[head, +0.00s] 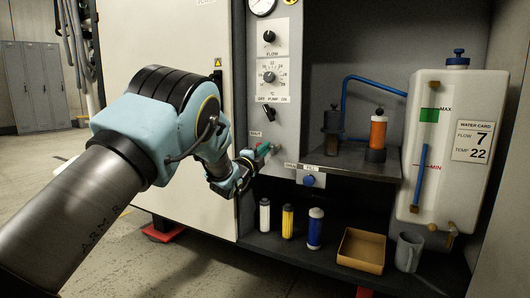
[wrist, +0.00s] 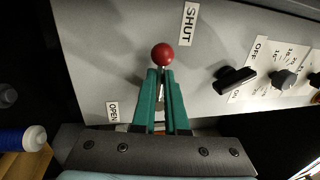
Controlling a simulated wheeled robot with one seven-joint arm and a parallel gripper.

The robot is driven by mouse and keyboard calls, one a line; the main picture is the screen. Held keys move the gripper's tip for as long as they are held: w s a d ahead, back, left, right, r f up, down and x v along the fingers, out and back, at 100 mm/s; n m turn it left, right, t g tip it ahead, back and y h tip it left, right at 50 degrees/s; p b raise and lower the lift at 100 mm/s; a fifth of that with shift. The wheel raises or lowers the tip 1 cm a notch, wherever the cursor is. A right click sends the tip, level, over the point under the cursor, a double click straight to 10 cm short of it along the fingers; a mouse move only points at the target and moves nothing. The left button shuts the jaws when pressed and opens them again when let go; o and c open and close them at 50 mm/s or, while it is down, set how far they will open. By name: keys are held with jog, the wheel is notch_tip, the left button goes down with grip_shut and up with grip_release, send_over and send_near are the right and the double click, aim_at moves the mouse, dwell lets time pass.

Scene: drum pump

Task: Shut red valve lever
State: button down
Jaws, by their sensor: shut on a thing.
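The red valve lever shows in the wrist view as a round red knob (wrist: 162,54) on a thin stem. My gripper (wrist: 162,75) has its green fingers closed around the stem just below the knob. In the head view my gripper (head: 264,149) is at the lower front of the grey control panel. The SHUT label (wrist: 188,23) lies up and right of the knob in the wrist view. The OPEN label (wrist: 112,111) lies down and left, beside the fingers. The lever's pivot is hidden behind my gripper.
A black pump switch (wrist: 235,82) sits right of the lever in the wrist view. A shelf (head: 350,162) holds an orange-bodied filter (head: 377,135). Below stand several small bottles, a yellow tray (head: 361,251) and a grey mug (head: 408,252). A white tank (head: 460,100) stands at the right.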

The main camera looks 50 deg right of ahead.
dwell(0.5)
jog(key=c, duration=1)
grip_release()
jog(key=shift+o, duration=0.2)
jog(key=shift+a, duration=0.1)
jog(key=p+v, duration=0.3)
jog(key=v, duration=0.7)
jog(key=shift+a, duration=0.3)
